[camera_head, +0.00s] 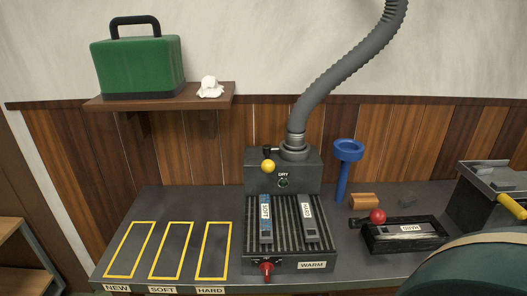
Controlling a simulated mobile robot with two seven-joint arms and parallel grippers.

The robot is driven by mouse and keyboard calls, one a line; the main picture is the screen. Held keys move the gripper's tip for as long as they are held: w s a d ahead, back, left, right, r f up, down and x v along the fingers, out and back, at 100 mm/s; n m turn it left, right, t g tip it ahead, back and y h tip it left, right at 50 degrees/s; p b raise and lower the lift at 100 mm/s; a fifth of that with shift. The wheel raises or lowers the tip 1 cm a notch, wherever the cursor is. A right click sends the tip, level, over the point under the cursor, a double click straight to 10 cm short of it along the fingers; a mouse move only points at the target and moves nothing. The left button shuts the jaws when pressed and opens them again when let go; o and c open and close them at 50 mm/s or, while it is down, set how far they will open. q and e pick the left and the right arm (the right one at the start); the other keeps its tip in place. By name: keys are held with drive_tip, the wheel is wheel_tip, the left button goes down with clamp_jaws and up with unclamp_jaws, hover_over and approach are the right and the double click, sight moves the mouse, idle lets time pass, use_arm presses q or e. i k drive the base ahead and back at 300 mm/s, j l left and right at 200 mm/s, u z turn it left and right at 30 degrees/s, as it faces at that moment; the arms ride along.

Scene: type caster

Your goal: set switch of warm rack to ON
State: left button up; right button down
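The warm rack (287,240) is a dark ribbed unit on the grey worktop, with a WARM label (312,265) on its front face. A red switch (265,268) sticks out at the left of that front face; its setting is too small to read. A blue-topped block marked SOFT (265,222) and a dark block with a white label marked HARD (309,222) lie on the ribs. Neither of my grippers shows in the head view.
Behind the rack stands a dryer box (262,180) with a yellow-knobbed lever (268,166) and a grey hose. To the right are a blue funnel-topped stand (343,175) and a black tray (385,243). The left worktop holds empty yellow outlines.

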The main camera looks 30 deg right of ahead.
sight(266, 268)
drive_tip(key=l+z, duration=0.1)
drive_tip(key=z, duration=0.95)
drive_tip(key=i+j, duration=0.05)
